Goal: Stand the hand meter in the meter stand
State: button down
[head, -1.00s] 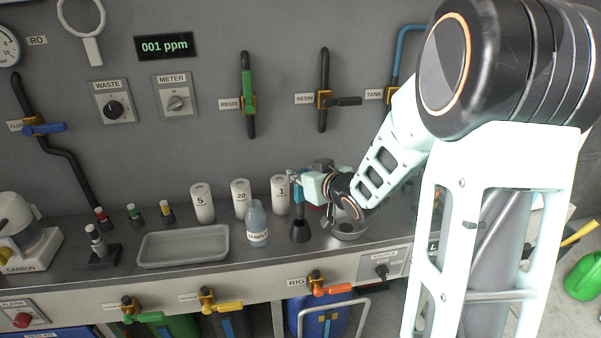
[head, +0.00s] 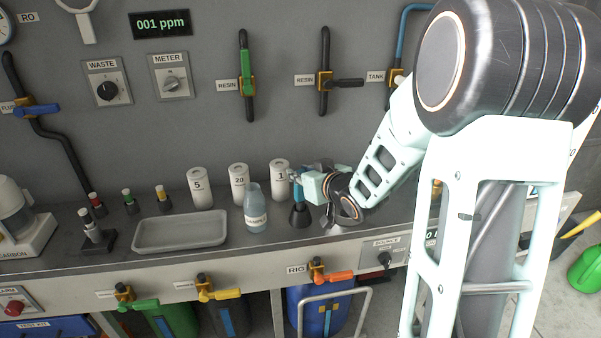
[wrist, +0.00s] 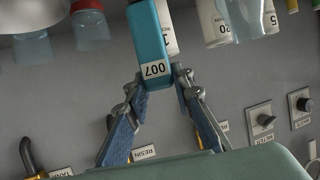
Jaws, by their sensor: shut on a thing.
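The hand meter (wrist: 150,45) is a slim blue block marked 007. My gripper (wrist: 158,85) is shut on it, with a finger on each side of its labelled end. In the head view the meter (head: 297,191) is upright, with my gripper (head: 298,176) at its upper part. The meter stand (head: 300,216), a dark flared base on the counter, is directly below the meter. The meter's lower end meets the stand's top in this view. I cannot tell how deep it sits. The stand is not clearly seen in the wrist view.
A sample bottle (head: 256,212) stands just left of the stand. White cylinders marked 1 (head: 280,175), 20 (head: 239,183) and 5 (head: 198,186) stand behind. A grey tray (head: 180,232) lies farther left. A metal bowl (wrist: 28,18) is close on the other side, partly under my wrist.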

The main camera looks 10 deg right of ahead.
jog(key=c, duration=1.6)
grip_release()
jog(key=v, duration=1.2)
